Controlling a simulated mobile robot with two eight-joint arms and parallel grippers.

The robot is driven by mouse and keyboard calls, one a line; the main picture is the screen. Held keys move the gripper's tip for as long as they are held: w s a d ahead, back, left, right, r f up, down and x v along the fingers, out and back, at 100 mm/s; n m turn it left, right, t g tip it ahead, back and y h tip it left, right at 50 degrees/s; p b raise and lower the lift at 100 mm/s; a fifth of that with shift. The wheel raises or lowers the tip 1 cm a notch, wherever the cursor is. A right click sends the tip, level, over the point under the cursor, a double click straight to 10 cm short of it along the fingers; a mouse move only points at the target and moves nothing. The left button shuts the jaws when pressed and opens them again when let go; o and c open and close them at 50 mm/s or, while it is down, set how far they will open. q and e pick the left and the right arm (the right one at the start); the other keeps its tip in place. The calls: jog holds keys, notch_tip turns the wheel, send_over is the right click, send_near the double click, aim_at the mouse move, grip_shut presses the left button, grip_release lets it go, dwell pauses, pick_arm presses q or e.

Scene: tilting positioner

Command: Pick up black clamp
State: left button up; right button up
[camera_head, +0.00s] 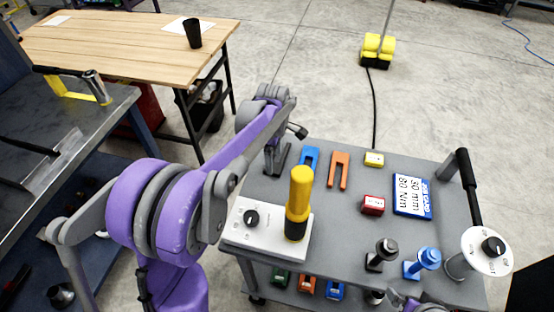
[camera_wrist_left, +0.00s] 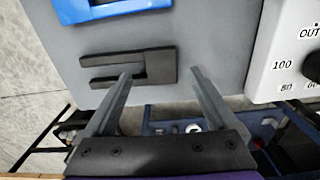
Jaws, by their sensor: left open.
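The black clamp (camera_wrist_left: 158,66) is a dark, flat two-pronged piece lying on the grey cart top near its edge in the left wrist view. My left gripper (camera_wrist_left: 161,72) is open. One fingertip overlaps the clamp between its prongs and body, and the other is just right of its solid end. I cannot tell whether they touch it. In the head view my left gripper (camera_head: 277,160) points down at the cart's back left corner and largely hides the clamp. My right gripper's fingers are not visible.
A blue clamp (camera_head: 309,158) and an orange clamp (camera_head: 339,170) lie just right of the gripper. A grey control box (camera_head: 238,237) with a tall yellow-and-black tool (camera_head: 299,203) stands in front. The grey cart top (camera_head: 340,235) has some clear room mid-surface.

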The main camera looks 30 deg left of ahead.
pick_arm(q)
notch_tip(320, 180, down, 3)
jog(key=shift+s+f, duration=0.1)
jog(key=shift+c, duration=0.3)
grip_shut()
